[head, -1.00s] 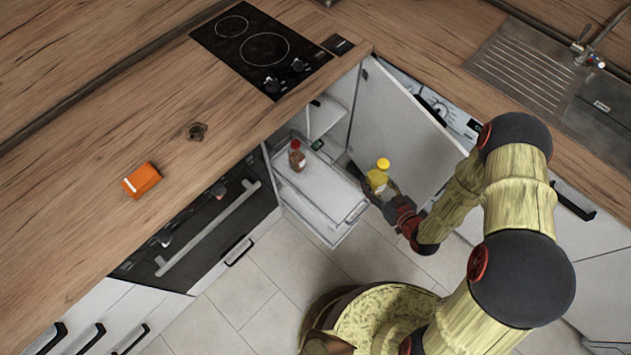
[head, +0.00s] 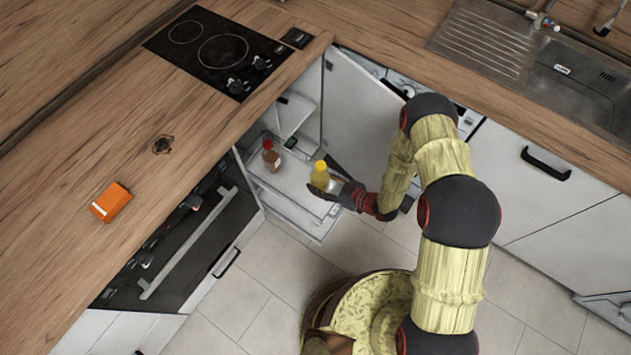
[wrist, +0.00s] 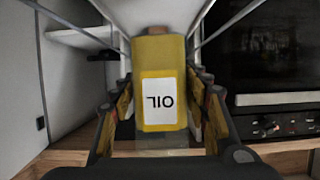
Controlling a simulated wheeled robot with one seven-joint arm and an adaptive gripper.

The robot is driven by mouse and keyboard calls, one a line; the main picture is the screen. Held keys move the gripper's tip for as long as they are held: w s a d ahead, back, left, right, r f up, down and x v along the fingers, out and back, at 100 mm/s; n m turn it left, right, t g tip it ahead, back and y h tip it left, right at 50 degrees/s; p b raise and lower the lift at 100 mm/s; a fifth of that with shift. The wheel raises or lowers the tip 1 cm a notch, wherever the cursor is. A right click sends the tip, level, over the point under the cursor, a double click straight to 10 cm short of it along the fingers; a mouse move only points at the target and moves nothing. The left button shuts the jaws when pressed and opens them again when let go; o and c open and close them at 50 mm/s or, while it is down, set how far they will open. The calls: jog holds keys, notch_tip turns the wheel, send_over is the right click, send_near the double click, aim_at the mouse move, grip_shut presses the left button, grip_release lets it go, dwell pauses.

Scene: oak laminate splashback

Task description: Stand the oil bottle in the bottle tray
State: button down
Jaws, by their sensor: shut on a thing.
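The bottle tray (head: 284,187) is a pale pull-out in the open cabinet. In the head view the bottle overlaps the tray's front right part. I cannot tell whether its base, partly hidden by the gripper, touches the tray.
A brown bottle with a red cap (head: 271,159) stands toward the back of the tray. The open cabinet door (head: 359,120) is close on the right. The oven (head: 180,240) is on the left. An orange box (head: 110,202) lies on the counter above it.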

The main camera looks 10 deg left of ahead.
jog(key=w+f, duration=0.1)
jog(key=f, duration=0.1)
jog(key=w+a+f+b, duration=0.1)
jog(key=w+f, duration=0.1)
jog(key=w+a+f, duration=0.1)
jog(key=f, duration=0.1)
jog(key=shift+w+a+b, duration=0.1)
jog(key=shift+w+b, duration=0.2)
jog(key=shift+b, duration=0.1)
jog(key=shift+f+b, duration=0.6)
jog(key=shift+f, duration=0.9)
jog(key=shift+f, duration=0.1)
jog(key=c, duration=1)
grip_release()
jog(key=shift+o, duration=0.2)
jog(key=p+v, duration=0.2)
jog(key=v, duration=1)
